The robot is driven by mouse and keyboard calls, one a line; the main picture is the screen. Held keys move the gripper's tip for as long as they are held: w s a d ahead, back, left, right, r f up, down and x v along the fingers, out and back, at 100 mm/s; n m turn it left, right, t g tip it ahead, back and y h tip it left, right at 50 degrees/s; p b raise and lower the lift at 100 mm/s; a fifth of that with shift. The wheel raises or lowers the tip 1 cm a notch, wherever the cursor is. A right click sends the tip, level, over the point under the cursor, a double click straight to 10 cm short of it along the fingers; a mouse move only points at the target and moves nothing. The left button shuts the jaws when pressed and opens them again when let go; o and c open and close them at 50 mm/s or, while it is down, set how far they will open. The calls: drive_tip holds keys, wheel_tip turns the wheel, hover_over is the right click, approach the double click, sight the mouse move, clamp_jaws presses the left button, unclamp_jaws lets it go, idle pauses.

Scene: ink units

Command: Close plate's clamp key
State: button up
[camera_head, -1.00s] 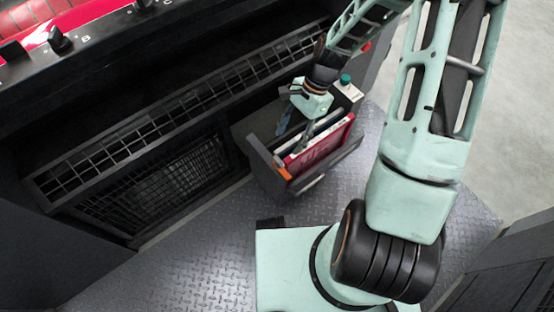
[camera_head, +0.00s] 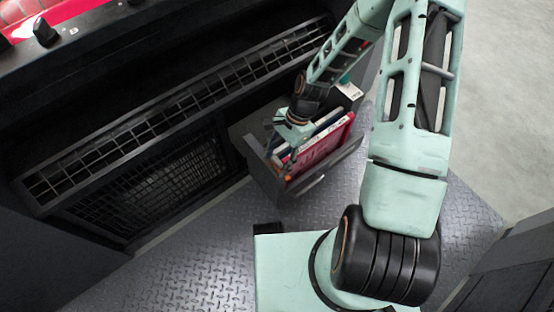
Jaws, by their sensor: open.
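No part can be surely told as the plate's clamp key. A black knob (camera_head: 45,32) stands on the dark edge of the machine in front of a red surface (camera_head: 62,10) at the top left; I cannot tell whether it is the key. My gripper (camera_head: 281,160) is well to the right of and below it in the picture, over an open drawer (camera_head: 262,168). Its jaws are open and point down beside the books. My gripper partly hides the drawer's left inside, and I cannot tell whether the fingers touch anything.
The drawer holds a red book (camera_head: 322,148) and other thin upright items. A white box (camera_head: 349,89) stands behind it. A dark grille (camera_head: 150,185) runs along the machine's front. The patterned metal floor (camera_head: 190,270) is clear at the lower left.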

drive_tip(key=shift+c, duration=0.2)
drive_tip(key=c, duration=1.1)
drive_tip(key=shift+n, duration=0.4)
drive_tip(key=n+g+h, duration=0.1)
drive_tip(key=n, duration=0.2)
drive_tip(key=shift+n, duration=0.4)
drive_tip(key=n+h, duration=0.1)
drive_tip(key=n, duration=0.1)
drive_tip(key=n+g, duration=0.1)
drive_tip(key=n, duration=0.1)
drive_tip(key=shift+n+h, duration=0.3)
drive_tip(key=shift+h, duration=0.1)
drive_tip(key=n+h, duration=0.1)
drive_tip(key=n, duration=0.3)
drive_tip(key=shift+h, duration=0.4)
drive_tip(key=n+h, duration=0.1)
drive_tip(key=n, duration=0.3)
drive_tip(key=shift+n+t, duration=0.3)
drive_tip(key=shift+t, duration=0.1)
drive_tip(key=shift+h, duration=0.3)
